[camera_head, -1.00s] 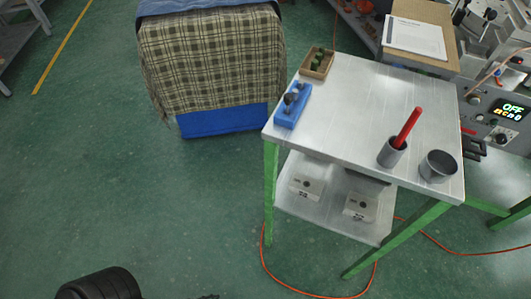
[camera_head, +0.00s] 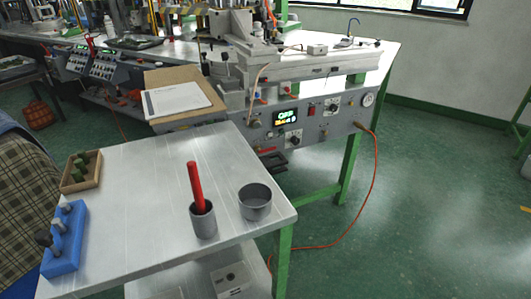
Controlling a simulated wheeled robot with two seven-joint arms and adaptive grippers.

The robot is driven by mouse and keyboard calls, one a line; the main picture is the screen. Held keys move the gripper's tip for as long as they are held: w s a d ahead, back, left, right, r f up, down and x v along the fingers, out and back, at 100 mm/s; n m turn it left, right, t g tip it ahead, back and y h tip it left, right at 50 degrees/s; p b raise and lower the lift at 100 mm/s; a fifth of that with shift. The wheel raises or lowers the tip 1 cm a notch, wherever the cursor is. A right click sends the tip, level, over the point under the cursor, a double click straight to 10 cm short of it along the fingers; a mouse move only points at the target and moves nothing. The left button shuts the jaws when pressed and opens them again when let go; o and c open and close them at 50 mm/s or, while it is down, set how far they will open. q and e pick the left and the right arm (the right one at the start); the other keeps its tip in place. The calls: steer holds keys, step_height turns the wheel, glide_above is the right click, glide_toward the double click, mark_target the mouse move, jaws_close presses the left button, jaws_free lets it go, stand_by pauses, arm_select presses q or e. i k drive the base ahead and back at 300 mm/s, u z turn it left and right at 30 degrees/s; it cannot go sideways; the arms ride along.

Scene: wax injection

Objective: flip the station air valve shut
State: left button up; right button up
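The station's grey control panel (camera_head: 330,122) is right of centre, behind the small metal table. It has a lit display (camera_head: 286,117) with green and yellow characters, a red switch (camera_head: 311,110), several dark knobs and a round gauge (camera_head: 368,99) at its right end. An orange air hose (camera_head: 374,175) meets the panel at a small fitting (camera_head: 360,125) below the gauge and runs down to the floor. I cannot make out the air valve's lever or its position at this size. Neither of my grippers is in view.
The metal table (camera_head: 130,225) fills the lower left, holding a grey cup (camera_head: 203,221) with a red stick, a grey bowl (camera_head: 255,203), a blue holder (camera_head: 66,240) and a wooden tray (camera_head: 92,182). Green floor (camera_head: 430,215) is open at the right.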

mark_target(260, 151)
steer(key=u, duration=0.1)
steer(key=k, duration=0.4)
steer(key=u, duration=0.65)
steer(key=k, duration=0.95)
steer(key=z, duration=0.15)
steer(key=i, duration=0.45)
steer(key=z, duration=1.1)
steer(key=i, duration=1.4)
steer(key=u, duration=0.75)
steer(key=i, duration=0.65)
steer(key=u, duration=0.75)
